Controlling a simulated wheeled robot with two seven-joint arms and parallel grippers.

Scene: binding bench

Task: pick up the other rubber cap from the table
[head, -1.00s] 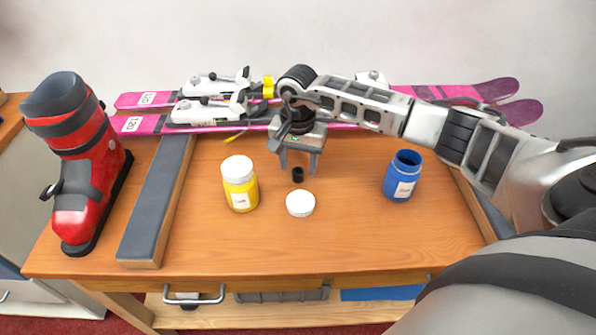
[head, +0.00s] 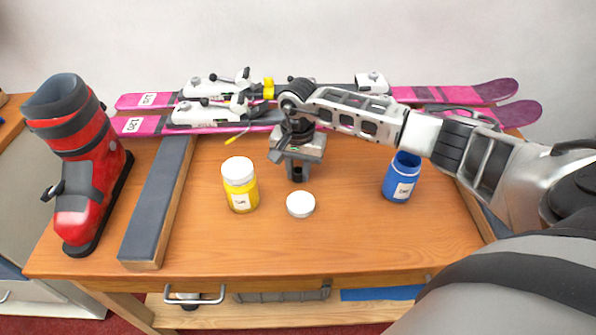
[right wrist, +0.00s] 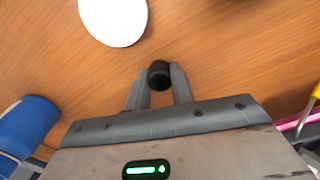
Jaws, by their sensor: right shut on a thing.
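The black rubber cap (right wrist: 159,74) is a small dark cylinder between the fingertips of my right gripper (right wrist: 158,90) in the right wrist view. In the head view my right gripper (head: 297,172) points down at the middle of the table, and the cap is a dark spot between its fingers. The right gripper is shut on the cap, at or just above the tabletop; I cannot tell if the cap still touches the wood. My left gripper is not in view.
A white lid (head: 300,204) lies just in front of the gripper. A yellow jar (head: 240,190) stands to its left, an open blue jar (head: 402,178) to its right. Pink skis (head: 440,94) lie behind. A red boot (head: 78,165) and a grey-topped block (head: 157,205) are at left.

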